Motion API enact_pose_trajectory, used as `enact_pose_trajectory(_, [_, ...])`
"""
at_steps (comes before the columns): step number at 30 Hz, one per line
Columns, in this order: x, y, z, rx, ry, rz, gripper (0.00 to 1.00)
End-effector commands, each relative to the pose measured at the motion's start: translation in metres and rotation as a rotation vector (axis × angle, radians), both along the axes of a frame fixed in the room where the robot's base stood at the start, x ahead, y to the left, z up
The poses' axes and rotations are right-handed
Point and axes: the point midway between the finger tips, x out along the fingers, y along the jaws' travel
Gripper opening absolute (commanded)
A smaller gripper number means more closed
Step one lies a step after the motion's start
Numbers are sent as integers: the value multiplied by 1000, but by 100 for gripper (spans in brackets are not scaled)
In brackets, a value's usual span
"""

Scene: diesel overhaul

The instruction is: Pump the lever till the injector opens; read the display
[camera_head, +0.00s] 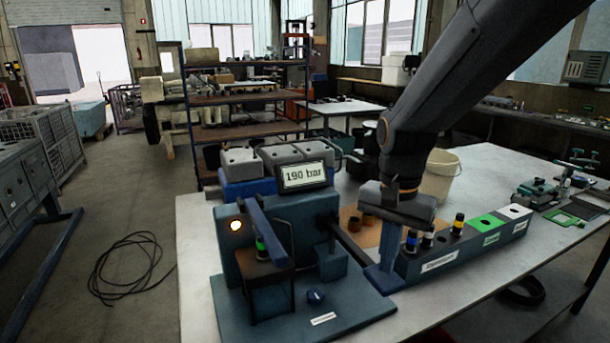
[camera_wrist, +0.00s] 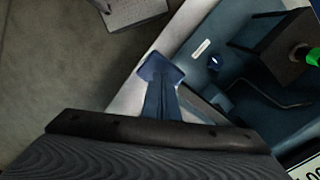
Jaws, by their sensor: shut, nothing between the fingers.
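The injector tester (camera_head: 300,215) stands at the table's front with a tilted display (camera_head: 303,176) reading "190 bar". A round lamp (camera_head: 236,225) on its face is lit pale yellow. A green-banded injector (camera_head: 261,246) sits in the tester's holder, partly behind a slanted blue bar (camera_head: 268,228); it also shows in the wrist view (camera_wrist: 305,54). A dark rod, seemingly the lever (camera_head: 350,245), runs from the tester's right side towards my gripper (camera_head: 384,276). My gripper is shut and empty, pointing down beside the rod; whether they touch is unclear. Its blue fingers show in the wrist view (camera_wrist: 160,75).
A labelled block (camera_head: 438,262) with several injectors and green and white sections stands right of my gripper. A cream bucket (camera_head: 440,172) is behind my arm. Green-handled fixtures (camera_head: 575,180) are at far right. A cable (camera_head: 130,265) lies coiled on the left floor.

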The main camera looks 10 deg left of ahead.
Motion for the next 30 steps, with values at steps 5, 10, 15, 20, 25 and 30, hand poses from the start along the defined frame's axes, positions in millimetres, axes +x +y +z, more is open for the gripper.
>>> enact_pose_trajectory(5, [0, 0, -6, 0, 1, 0, 0])
enact_pose_trajectory(10, [1, 1, -18, 0, 1, 0, 0])
enact_pose_trajectory(15, [1, 1, -29, 0, 1, 0, 0])
enact_pose_trajectory(20, [2, 1, -39, 0, 1, 0, 0])
enact_pose_trajectory(25, [3, 2, -49, 0, 0, 0, 0])
enact_pose_trajectory(30, [4, 2, -60, 0, 0, 0, 0])
